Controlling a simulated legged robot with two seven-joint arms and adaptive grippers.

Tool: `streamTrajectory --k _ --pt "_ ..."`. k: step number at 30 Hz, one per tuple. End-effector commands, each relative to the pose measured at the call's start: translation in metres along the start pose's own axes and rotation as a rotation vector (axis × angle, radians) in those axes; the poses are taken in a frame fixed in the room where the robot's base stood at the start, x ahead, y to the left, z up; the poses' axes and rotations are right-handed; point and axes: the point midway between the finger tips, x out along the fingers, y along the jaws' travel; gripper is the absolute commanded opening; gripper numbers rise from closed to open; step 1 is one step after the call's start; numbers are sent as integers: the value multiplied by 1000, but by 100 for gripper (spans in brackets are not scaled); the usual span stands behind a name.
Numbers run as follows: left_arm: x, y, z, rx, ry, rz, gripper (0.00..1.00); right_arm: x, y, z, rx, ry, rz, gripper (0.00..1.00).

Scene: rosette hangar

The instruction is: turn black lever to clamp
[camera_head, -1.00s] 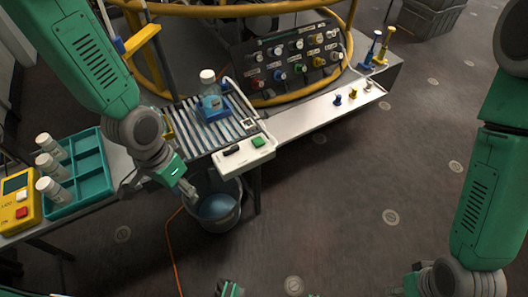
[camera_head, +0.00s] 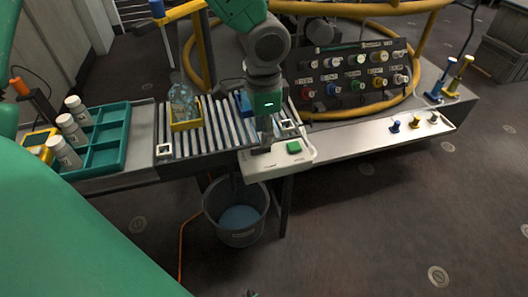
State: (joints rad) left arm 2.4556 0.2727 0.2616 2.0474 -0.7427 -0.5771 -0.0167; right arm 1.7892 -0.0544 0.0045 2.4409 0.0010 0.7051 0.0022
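The black lever is hidden or cannot be told apart from the dark fingers there. Whether the fingers touch or hold it cannot be seen, nor can their opening be judged. My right gripper cannot be made out in this view.
A clear bottle (camera_head: 182,93) stands in a yellow holder (camera_head: 187,125) on the slatted rack (camera_head: 213,135). A blue holder (camera_head: 243,102) is partly behind my wrist. A teal tray (camera_head: 122,158) is at left, a knob panel (camera_head: 352,72) behind right. A bucket (camera_head: 238,224) stands below.

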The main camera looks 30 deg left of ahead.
Motion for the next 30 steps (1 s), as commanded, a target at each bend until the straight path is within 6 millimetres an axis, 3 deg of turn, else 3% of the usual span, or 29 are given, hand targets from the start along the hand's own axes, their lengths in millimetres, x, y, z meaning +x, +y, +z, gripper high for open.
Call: streamTrajectory --k 1,7,20,23,30 --pt "15 -1 2 0 -2 3 33 8 0 0 0 0 0 40" --pt "42 -2 3 -2 2 6 33 19 0 1 0 0 0 40" --pt "49 0 0 -1 0 0 33 22 0 1 0 0 0 40" --pt "49 -1 1 -1 1 1 1 22 0 1 0 0 0 40" --pt "49 0 2 -2 2 4 0 21 0 1 0 0 0 40"
